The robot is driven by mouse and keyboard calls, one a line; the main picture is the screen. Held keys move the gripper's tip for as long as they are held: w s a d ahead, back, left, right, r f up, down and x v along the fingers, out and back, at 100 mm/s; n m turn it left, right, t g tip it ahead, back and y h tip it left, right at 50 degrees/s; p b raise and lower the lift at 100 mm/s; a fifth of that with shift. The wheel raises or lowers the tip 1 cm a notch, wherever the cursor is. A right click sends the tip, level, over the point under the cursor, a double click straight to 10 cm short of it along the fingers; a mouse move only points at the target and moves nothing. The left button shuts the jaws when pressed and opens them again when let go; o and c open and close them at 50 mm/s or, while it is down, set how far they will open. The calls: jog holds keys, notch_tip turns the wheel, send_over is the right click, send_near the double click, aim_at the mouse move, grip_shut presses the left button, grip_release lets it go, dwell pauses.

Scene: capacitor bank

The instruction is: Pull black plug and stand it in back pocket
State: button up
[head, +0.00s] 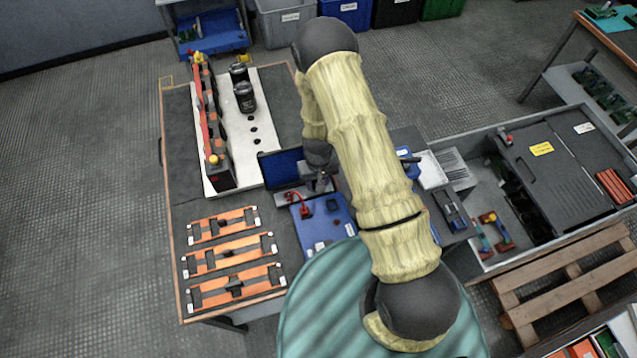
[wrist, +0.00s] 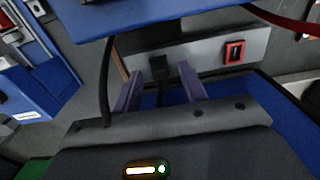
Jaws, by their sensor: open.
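The black plug (wrist: 159,70) sits against a grey panel (wrist: 200,53) in the wrist view. A black cord hangs below it. My gripper (wrist: 162,82) is open, with one purple finger on each side of the plug. I cannot tell whether the fingers touch it. In the head view my gripper (head: 318,182) is low over the bench, by a grey strip at the edge of a blue panel (head: 322,226). The plug is not clear there. A dark-framed blue compartment (head: 283,168) lies just behind; I cannot tell whether it is the back pocket.
A red-framed socket (wrist: 234,52) is in the grey panel, right of the plug. A black cable (wrist: 105,80) hangs left of my fingers. Orange-strapped parts (head: 230,255) lie at the front left. A white board (head: 235,130) with black capacitors (head: 245,97) stands behind.

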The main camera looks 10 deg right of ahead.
dwell(0.3)
grip_shut()
jog(key=shift+r, duration=0.15)
jog(key=shift+r+p, duration=2.1)
jog(key=shift+r, duration=0.8)
